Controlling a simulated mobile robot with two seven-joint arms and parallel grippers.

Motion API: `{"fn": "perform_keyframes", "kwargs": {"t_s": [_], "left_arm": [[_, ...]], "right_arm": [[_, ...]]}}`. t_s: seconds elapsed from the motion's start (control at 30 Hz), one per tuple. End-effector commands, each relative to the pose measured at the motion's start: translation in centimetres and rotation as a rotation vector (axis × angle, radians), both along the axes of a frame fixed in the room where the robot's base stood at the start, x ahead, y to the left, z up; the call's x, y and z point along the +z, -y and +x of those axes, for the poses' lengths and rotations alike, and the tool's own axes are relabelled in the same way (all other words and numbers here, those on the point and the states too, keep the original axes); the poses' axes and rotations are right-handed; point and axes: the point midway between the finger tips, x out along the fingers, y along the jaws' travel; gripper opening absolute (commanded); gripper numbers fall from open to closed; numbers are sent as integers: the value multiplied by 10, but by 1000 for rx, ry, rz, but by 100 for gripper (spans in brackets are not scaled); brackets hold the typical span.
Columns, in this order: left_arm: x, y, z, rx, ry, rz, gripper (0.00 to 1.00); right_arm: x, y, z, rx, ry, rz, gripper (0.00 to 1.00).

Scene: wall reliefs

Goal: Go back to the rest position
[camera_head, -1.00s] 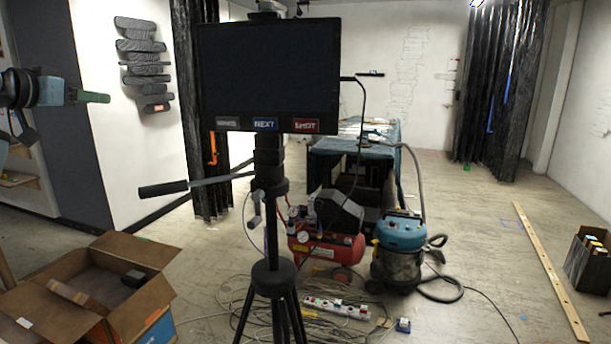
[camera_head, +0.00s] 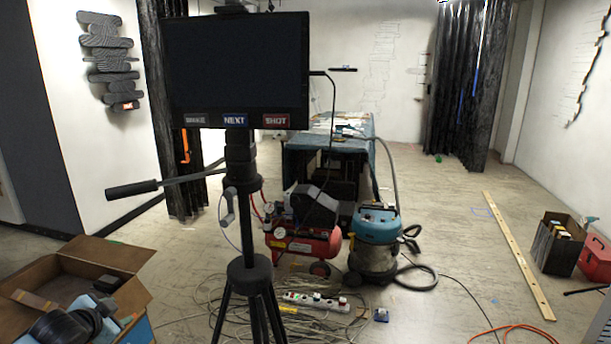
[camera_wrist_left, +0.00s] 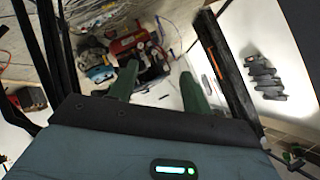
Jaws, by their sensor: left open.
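My left gripper (camera_wrist_left: 159,82) shows in the left wrist view with its two green fingers apart and nothing between them. In the head view, part of my left arm (camera_head: 72,325) is low at the left edge, in front of the open cardboard box (camera_head: 122,256). The fingertips are hard to make out there. My right gripper is not in view.
A black monitor (camera_head: 238,70) on a tripod (camera_head: 250,275) stands close in front. Behind are a red compressor (camera_head: 303,243), a blue vacuum (camera_head: 376,245) and loose cables. A wooden plank (camera_head: 518,255) lies right. The middle-right floor is mostly clear.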

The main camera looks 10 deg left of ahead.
Motion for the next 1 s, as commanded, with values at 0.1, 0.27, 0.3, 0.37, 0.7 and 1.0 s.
{"fn": "perform_keyframes", "kwargs": {"t_s": [0.1, 0.27, 0.3, 0.37, 0.7, 1.0], "left_arm": [[-52, 21, -40, -73, -57, 40, 49], [-107, 51, -98, -183, -121, 75, 49], [-120, 59, -114, -211, -138, 79, 49], [-135, 71, -138, -254, -160, 83, 49], [-182, 121, -238, -427, -242, 58, 49], [-201, 160, -280, -414, -244, -47, 49]], "right_arm": [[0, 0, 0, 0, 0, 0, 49], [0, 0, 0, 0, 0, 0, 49], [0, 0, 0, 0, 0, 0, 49], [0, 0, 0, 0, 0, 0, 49], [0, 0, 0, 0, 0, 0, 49], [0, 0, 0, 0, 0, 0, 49]]}}
